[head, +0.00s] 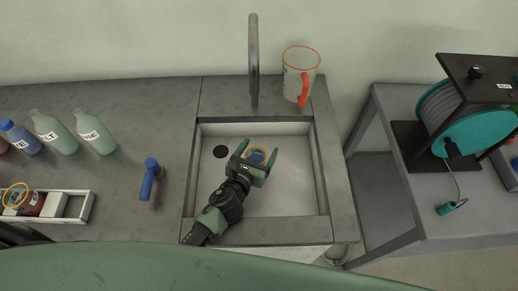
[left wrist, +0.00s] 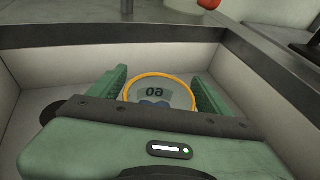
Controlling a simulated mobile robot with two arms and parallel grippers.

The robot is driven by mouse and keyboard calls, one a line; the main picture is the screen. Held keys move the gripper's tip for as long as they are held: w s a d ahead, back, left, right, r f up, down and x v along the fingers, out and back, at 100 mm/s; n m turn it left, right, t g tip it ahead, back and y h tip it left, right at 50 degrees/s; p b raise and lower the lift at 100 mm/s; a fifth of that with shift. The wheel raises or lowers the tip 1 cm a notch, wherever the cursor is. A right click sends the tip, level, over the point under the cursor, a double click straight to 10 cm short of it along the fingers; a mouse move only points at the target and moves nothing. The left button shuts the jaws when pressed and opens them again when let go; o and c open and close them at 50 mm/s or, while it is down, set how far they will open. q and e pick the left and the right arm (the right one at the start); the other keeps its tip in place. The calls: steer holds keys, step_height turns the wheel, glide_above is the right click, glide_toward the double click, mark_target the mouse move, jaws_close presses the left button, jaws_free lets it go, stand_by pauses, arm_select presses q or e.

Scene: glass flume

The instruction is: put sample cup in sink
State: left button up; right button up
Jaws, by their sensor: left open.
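The sample cup (head: 255,157) is a small clear cup with an orange rim. It is inside the sink (head: 293,196), between the fingers of my left gripper (head: 259,148). In the left wrist view the cup (left wrist: 158,92) shows its round rim, a "60" mark and something bluish inside or behind it. The green fingers stand on both sides of it and are open. My gripper hides the lower part of the cup, so I cannot tell whether it touches the sink floor. My right gripper is not in view.
A grey faucet (head: 254,60) and a clear red-rimmed jug (head: 297,80) stand behind the sink. A blue-handled thing (head: 150,178), labelled bottles (head: 95,132) and a white tray (head: 73,213) are on the left counter. A teal reel (head: 475,134) is on the right table.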

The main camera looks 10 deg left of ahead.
arm_select(q)
steer(key=v, duration=0.7)
steer(key=shift+s+r, duration=0.2)
steer(key=shift+r, duration=0.05)
